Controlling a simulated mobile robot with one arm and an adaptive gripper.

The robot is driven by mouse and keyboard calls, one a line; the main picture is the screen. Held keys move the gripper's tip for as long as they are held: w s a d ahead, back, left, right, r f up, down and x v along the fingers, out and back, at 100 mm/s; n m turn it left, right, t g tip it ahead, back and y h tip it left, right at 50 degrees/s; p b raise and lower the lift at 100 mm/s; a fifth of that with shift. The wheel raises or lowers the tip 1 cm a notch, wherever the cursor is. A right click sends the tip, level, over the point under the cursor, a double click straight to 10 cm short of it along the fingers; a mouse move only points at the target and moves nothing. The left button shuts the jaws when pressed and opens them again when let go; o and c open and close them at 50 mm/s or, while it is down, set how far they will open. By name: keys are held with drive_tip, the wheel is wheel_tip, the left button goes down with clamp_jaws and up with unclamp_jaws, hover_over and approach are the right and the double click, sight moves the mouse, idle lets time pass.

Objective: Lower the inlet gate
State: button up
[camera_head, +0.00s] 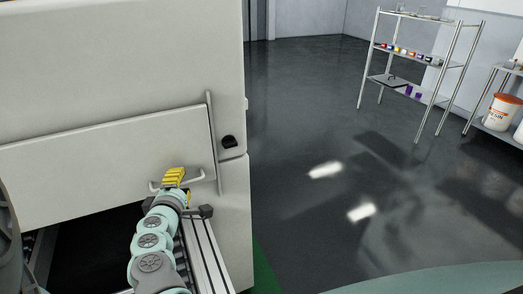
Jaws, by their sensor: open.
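The inlet gate (100,168) is a white panel on the front of the large white machine. Its lower edge is raised above a dark opening (95,245) with conveyor parts inside. A pale bar handle (198,177) is fixed near the gate's lower right corner. My gripper (174,177), with yellow fingers, is at this handle and is open. The fingers overlap the handle in the picture; I cannot tell whether they touch it. My arm comes up from the bottom and hides part of the opening.
A black knob or latch (230,142) sits on the machine's frame to the right of the gate. A metal rail (207,250) runs forward below the gate. Open dark floor (310,130) lies to the right, with a metal shelf (415,55) and an orange-white bucket (501,112) farther back.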

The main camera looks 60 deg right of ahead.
drive_tip(key=shift+c, duration=0.2)
clamp_jaws()
drive_tip(key=shift+f, duration=0.1)
wheel_tip(320, 180, down, 8)
drive_tip(key=b, duration=0.9)
drive_tip(key=shift+f, duration=0.1)
drive_tip(key=shift+o, duration=0.2)
unclamp_jaws()
drive_tip(key=shift+r, duration=0.2)
